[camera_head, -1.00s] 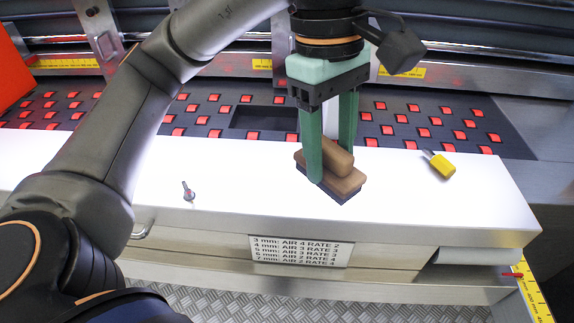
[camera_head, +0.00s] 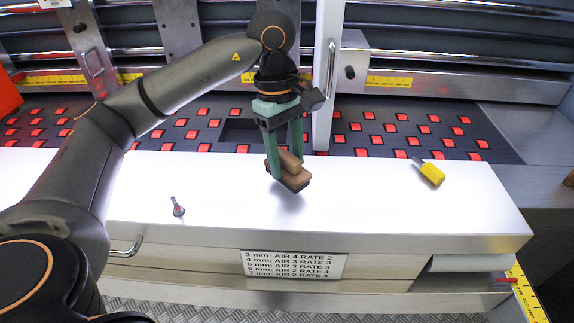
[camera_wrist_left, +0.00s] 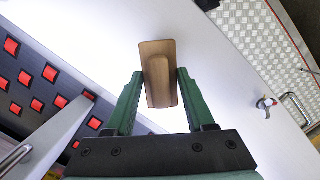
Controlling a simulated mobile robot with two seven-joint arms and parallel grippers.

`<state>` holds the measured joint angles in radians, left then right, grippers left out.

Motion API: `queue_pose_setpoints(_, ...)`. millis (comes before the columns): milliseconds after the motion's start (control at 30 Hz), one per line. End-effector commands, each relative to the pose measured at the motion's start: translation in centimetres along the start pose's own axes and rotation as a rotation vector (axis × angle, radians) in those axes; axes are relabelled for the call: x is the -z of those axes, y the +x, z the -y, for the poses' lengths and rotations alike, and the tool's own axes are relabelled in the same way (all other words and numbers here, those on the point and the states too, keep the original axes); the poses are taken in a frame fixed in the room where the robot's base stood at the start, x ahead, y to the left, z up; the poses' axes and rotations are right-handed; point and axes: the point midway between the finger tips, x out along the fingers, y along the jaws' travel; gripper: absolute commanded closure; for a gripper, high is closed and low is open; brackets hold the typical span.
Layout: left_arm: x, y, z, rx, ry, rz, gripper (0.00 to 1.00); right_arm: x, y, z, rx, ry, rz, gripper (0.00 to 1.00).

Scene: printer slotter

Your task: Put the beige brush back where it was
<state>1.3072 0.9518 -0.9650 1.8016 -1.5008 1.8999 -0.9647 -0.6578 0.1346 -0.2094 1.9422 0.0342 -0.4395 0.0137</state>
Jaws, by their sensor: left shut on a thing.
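The brush (camera_head: 292,173) has a beige-brown wooden back with a raised grip and a dark underside. My left gripper (camera_head: 285,155) is shut on its grip and holds it, slightly tilted, over the white ledge (camera_head: 380,205). The dark underside appears raised above the ledge, though the exact height is hard to judge. In the left wrist view the brush (camera_wrist_left: 158,78) sits between the two green fingers (camera_wrist_left: 154,90), its wooden back facing the camera. My right gripper is not in view.
A small grey pin-like tool (camera_head: 178,207) stands on the ledge to the left. A yellow-handled tool (camera_head: 431,173) lies at the right. Behind is a dark bed with red rollers (camera_head: 400,117) and a rectangular opening (camera_head: 238,131). A vertical metal post with a handle (camera_head: 327,90) stands behind the gripper.

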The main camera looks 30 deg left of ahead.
Motion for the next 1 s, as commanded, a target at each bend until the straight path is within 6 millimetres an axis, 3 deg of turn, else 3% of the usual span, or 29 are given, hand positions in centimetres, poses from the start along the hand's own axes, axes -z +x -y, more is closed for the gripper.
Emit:
queue_pose_setpoints(100, 0.2, 1.9, 0.1, 0.003, 0.003, 0.0, 0.98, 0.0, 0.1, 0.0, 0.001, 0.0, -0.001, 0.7)
queue_pose_setpoints(500, 0.3, 2.5, 0.0, 0.0, 0.003, 0.0, 0.98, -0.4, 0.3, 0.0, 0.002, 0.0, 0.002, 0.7)
queue_pose_setpoints(533, 0.2, 2.4, 0.0, 0.0, 0.003, 0.0, 0.44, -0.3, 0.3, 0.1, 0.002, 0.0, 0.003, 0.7)
queue_pose_setpoints(767, 0.2, 2.4, 0.1, 0.0, 0.003, 0.0, 0.18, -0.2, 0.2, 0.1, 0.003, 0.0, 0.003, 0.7)
queue_pose_setpoints(1000, 0.2, 2.3, 0.1, 0.0, 0.003, 0.0, 0.16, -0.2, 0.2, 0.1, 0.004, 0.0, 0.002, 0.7)
